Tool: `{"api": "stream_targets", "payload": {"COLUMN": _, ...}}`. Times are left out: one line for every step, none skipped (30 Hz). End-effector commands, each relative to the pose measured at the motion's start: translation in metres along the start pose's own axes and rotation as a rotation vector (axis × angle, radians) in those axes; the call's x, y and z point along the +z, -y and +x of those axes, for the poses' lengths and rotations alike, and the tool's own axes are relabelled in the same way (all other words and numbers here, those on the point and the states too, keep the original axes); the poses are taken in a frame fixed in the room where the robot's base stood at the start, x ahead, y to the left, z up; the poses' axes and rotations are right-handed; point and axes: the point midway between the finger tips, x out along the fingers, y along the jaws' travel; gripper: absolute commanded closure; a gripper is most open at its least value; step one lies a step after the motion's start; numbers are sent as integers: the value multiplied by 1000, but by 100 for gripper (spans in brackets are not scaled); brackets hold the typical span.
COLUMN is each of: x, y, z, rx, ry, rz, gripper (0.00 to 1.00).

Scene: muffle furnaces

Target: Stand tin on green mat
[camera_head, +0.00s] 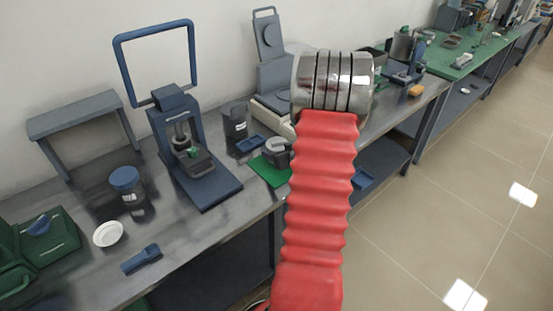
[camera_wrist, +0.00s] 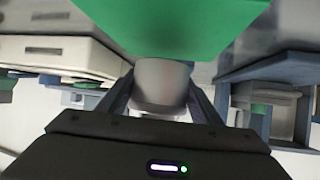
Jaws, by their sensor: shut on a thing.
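In the wrist view, my gripper (camera_wrist: 160,98) is shut on a pale grey, rounded tin (camera_wrist: 162,82), with one dark finger on each side of it. The green mat (camera_wrist: 165,25) fills the top middle of that view, and the tin overlaps its near edge. I cannot tell whether the tin touches the mat. In the head view, the green mat (camera_head: 264,172) lies on the bench beside my red arm. A grey round thing (camera_head: 276,150) shows above the mat, partly hidden by the arm; I cannot tell whether it is the tin or part of my gripper.
A blue press-like stand (camera_head: 195,160) is left of the mat, with a dark jar (camera_head: 235,122) and small blue tray (camera_head: 249,145) close by. A pale scale-like device (camera_head: 275,80) stands behind. A blue-lidded jar (camera_head: 128,188) and white dish (camera_head: 108,234) are farther left.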

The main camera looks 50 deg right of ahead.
Motion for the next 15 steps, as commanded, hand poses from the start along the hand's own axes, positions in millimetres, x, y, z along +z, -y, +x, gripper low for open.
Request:
{"api": "stream_targets", "payload": {"x": 6, "y": 0, "z": 3, "rx": 0, "ry": 1, "rz": 3, "gripper": 68}}
{"api": "stream_targets", "payload": {"x": 9, "y": 0, "z": 5, "rx": 0, "ry": 1, "rz": 3, "gripper": 68}}
{"api": "stream_targets", "payload": {"x": 14, "y": 0, "z": 7, "rx": -1, "ry": 1, "rz": 3, "gripper": 68}}
{"api": "stream_targets", "payload": {"x": 17, "y": 0, "z": 9, "rx": -1, "ry": 1, "rz": 3, "gripper": 68}}
{"api": "stream_targets", "payload": {"x": 20, "y": 0, "z": 11, "rx": -1, "ry": 1, "rz": 3, "gripper": 68}}
{"api": "stream_targets", "payload": {"x": 24, "y": 0, "z": 13, "rx": -1, "ry": 1, "rz": 2, "gripper": 68}}
{"api": "stream_targets", "payload": {"x": 26, "y": 0, "z": 14, "rx": -1, "ry": 1, "rz": 2, "gripper": 68}}
{"api": "stream_targets", "payload": {"x": 27, "y": 0, "z": 15, "rx": -1, "ry": 0, "rz": 2, "gripper": 68}}
{"api": "stream_targets", "payload": {"x": 28, "y": 0, "z": 16, "rx": -1, "ry": 0, "rz": 1, "gripper": 68}}
{"api": "stream_targets", "payload": {"x": 29, "y": 0, "z": 16, "rx": 0, "ry": -1, "rz": 1, "gripper": 68}}
{"api": "stream_targets", "payload": {"x": 29, "y": 0, "z": 16, "rx": 0, "ry": -1, "rz": 0, "gripper": 68}}
{"api": "stream_targets", "payload": {"x": 29, "y": 0, "z": 16, "rx": 0, "ry": -2, "rz": 0, "gripper": 68}}
{"api": "stream_targets", "payload": {"x": 29, "y": 0, "z": 16, "rx": 0, "ry": -2, "rz": 0, "gripper": 68}}
{"api": "stream_targets", "payload": {"x": 29, "y": 0, "z": 16, "rx": 0, "ry": -2, "rz": 0, "gripper": 68}}
{"api": "stream_targets", "payload": {"x": 28, "y": 0, "z": 16, "rx": 0, "ry": -2, "rz": 0, "gripper": 68}}
